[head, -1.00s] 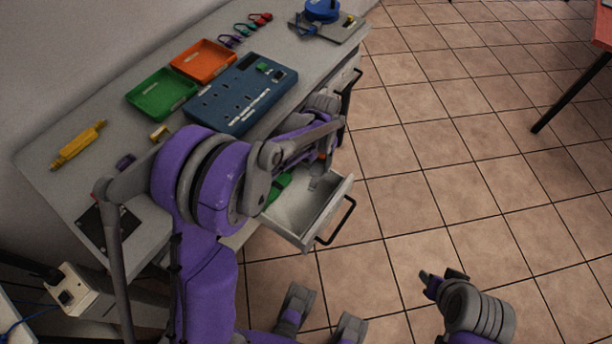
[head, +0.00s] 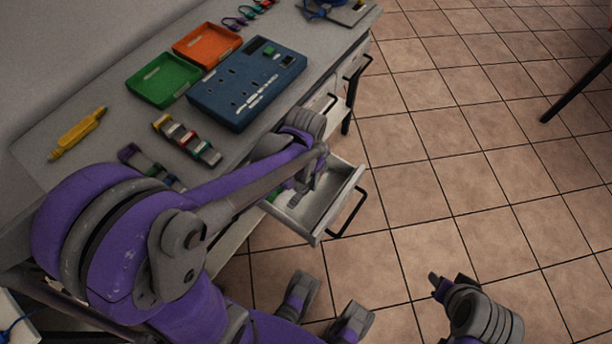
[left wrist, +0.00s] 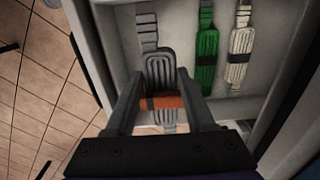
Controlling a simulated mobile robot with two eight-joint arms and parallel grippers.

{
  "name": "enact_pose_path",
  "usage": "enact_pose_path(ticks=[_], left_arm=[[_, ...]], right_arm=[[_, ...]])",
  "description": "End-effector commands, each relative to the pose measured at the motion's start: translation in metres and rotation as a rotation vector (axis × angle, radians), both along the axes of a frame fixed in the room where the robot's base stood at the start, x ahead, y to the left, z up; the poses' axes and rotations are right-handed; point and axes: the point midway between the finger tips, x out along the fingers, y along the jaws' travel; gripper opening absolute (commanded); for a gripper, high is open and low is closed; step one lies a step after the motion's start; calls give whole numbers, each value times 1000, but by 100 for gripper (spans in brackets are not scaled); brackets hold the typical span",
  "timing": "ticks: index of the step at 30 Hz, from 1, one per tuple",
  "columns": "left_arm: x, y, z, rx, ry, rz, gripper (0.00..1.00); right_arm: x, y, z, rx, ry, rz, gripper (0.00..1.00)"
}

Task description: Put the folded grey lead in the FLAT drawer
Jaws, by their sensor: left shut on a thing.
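The grey lead (left wrist: 159,68) is folded flat and bound with an orange band (left wrist: 161,102). My left gripper (left wrist: 166,104) is shut on it at the band; in the head view this gripper (head: 311,184) is over the pulled-out drawer (head: 342,203), partly hidden by my arm. The lead is within the drawer's outline in the left wrist view; whether it touches the floor I cannot tell. A green folded lead (left wrist: 207,50) and a white one (left wrist: 240,45) lie beside it in the drawer. No drawer label is readable. My right gripper (head: 452,283) is low above the floor, its opening unclear.
On the bench are a blue socket panel (head: 248,84), a green tray (head: 164,80), an orange tray (head: 206,46), a yellow tool (head: 77,134) and several banded leads (head: 187,139). The drawer's black handle (head: 349,214) sticks out over the clear tiled floor.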

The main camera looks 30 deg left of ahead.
Motion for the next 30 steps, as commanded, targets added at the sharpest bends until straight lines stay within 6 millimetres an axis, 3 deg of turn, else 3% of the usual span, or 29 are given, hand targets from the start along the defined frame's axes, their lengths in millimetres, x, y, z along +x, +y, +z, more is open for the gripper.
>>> enact_pose_path(ticks=[21, 30], left_arm=[[0, 0, -86, 0, 1, 0, 0], [1, 0, -100, 0, 0, 0, 0]], right_arm=[[0, 0, -73, 0, 24, 0, 45], [1, 0, -85, 0, 28, 0, 45]])
